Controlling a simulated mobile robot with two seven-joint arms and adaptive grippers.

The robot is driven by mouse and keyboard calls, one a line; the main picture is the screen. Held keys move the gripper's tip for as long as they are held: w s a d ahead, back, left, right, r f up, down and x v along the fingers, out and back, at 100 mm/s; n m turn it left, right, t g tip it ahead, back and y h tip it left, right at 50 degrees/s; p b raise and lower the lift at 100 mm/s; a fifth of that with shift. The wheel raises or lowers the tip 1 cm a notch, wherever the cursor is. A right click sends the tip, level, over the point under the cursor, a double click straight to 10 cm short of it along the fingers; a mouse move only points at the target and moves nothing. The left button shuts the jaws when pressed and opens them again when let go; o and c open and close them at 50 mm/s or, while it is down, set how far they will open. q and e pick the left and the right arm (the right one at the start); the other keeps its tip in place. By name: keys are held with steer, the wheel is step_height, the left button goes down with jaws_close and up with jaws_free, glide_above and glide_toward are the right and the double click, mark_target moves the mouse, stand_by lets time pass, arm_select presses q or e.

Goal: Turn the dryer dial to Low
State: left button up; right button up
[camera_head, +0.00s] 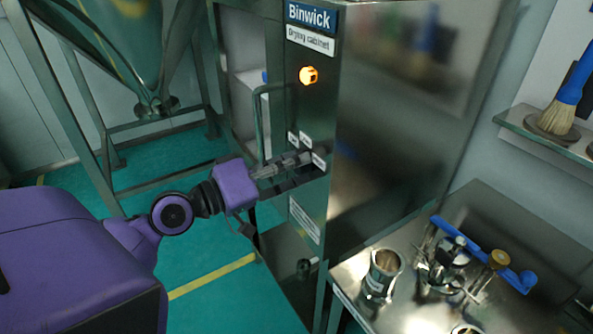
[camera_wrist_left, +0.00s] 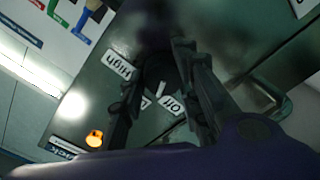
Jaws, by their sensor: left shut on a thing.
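The dryer dial (camera_wrist_left: 161,76) is a dark round knob with a white pointer mark, on the front panel of the drying cabinet (camera_head: 306,105). In the left wrist view it sits between the two fingers of my left gripper (camera_wrist_left: 163,62), which are shut on it. White labels stand around it: "High" (camera_wrist_left: 117,64), "Off" (camera_wrist_left: 172,104) and one mostly covered by a finger. The white mark points toward the "Off" side. In the head view my left gripper (camera_head: 299,162) reaches the panel and hides the dial. My right gripper is not in view.
An orange lamp (camera_head: 309,75) glows above the dial. A vertical handle (camera_head: 258,125) stands just left of the panel. A metal bench (camera_head: 420,318) with a metal cup (camera_head: 382,273) and several tools is at the lower right. A hopper frame (camera_head: 80,100) stands at the left.

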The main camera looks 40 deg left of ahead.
arm_select(q)
steer(key=m, duration=0.1)
steer(key=m+b, duration=0.1)
steer(key=m, duration=0.2)
steer(key=shift+d+r+m+b, duration=0.2)
steer(key=shift+r+m+b, duration=0.1)
steer(key=shift+b, duration=0.1)
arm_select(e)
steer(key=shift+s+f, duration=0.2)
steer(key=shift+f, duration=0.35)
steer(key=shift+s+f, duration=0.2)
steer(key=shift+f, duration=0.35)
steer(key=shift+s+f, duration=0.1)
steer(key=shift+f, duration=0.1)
arm_select(q)
steer(key=o, duration=1)
steer(key=shift+s+d, duration=0.1)
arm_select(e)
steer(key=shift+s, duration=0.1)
arm_select(q)
steer(key=shift+f, duration=0.15)
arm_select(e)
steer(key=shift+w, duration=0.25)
